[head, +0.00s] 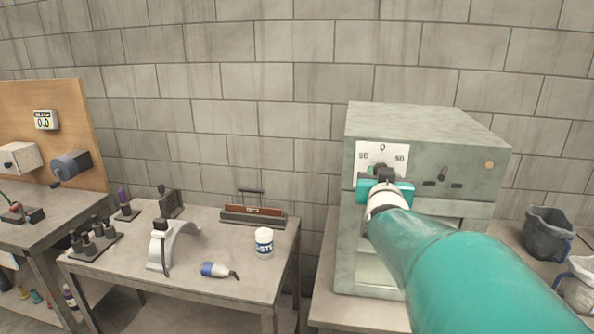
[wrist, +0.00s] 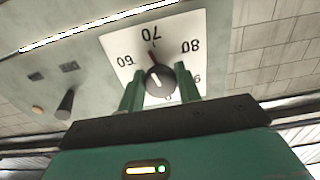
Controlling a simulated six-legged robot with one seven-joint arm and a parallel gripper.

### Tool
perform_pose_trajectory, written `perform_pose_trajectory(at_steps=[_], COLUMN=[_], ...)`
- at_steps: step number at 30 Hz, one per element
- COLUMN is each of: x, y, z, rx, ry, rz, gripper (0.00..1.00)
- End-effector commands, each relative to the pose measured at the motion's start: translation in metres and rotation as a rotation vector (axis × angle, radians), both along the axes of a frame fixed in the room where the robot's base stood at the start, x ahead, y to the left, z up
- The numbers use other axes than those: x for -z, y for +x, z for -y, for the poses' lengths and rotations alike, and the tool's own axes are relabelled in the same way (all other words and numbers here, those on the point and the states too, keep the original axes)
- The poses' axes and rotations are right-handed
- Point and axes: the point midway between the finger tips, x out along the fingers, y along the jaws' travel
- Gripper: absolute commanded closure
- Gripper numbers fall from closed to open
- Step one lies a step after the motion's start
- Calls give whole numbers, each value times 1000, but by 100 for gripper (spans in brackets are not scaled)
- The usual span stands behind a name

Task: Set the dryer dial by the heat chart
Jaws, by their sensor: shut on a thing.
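The dryer (head: 420,130) is a pale green-grey box on a bench at the right. Its white dial plate (head: 370,150) also shows in the wrist view (wrist: 120,45), with marks that read 60, 70 and 80. The black dial knob (wrist: 160,80) has a red pointer line directed towards the 70. My gripper (wrist: 160,88) has one green finger on each side of the knob and is shut on it. In the head view my gripper (head: 384,180) covers most of the knob. I cannot make out a heat chart in either view.
A smaller black knob (head: 442,173) sits to the right on the dryer front.

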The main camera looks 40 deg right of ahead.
Motion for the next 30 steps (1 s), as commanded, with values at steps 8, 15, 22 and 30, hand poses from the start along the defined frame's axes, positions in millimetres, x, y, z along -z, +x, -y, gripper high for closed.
perform_pose_trajectory(at_steps=[8,15,22,30], x=[-2,-2,-2,-2], y=[2,1,1,1], z=[-1,0,0,0], rx=[-2,-1,-1,-1], ry=[99,137,143,142], rz=[119,164,171,169], gripper=[89,89,89,53])
